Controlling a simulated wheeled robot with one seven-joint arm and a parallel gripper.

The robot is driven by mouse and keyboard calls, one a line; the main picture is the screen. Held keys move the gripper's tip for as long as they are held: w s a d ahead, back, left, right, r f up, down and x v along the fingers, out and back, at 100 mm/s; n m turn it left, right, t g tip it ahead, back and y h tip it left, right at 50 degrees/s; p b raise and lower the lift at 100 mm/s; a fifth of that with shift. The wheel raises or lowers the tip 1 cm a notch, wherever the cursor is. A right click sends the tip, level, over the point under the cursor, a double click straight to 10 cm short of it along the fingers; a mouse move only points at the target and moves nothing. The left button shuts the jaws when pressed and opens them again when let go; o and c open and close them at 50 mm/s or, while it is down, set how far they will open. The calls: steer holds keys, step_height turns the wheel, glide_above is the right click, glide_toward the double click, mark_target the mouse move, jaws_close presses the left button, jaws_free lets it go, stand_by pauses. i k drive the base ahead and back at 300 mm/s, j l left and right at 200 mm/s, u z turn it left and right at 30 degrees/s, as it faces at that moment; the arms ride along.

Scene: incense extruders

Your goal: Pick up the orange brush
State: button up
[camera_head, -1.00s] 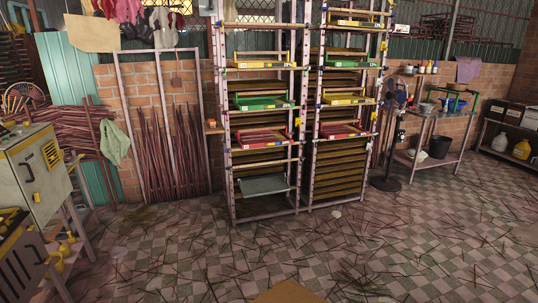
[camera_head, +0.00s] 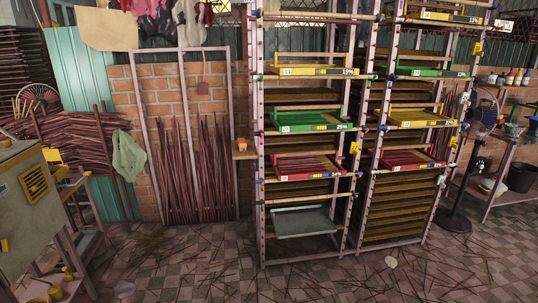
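I cannot make out an orange brush for certain. A small orange thing (camera_head: 241,144) sits on a little wooden ledge (camera_head: 245,155) at the left post of the middle rack, too small to identify. Another small orange patch (camera_head: 4,245) shows on the grey machine at the left edge. My gripper is not in view.
Two tall racks (camera_head: 262,200) hold yellow, green and red trays. A grey machine (camera_head: 32,205) stands at the left, with reddish stick bundles (camera_head: 195,180) behind. A fan (camera_head: 485,115) and a metal table (camera_head: 500,150) are at the right. The checkered floor (camera_head: 210,275) has scattered sticks.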

mark_target(241, 142)
steer(key=i+u, duration=0.2)
steer(key=i, duration=0.3)
steer(key=i+u, duration=0.15)
steer(key=i, duration=0.3)
steer(key=i+l+u, duration=0.2)
steer(key=i, duration=0.3)
steer(key=i+l+u, duration=0.2)
steer(key=i, duration=0.25)
steer(key=j, duration=0.1)
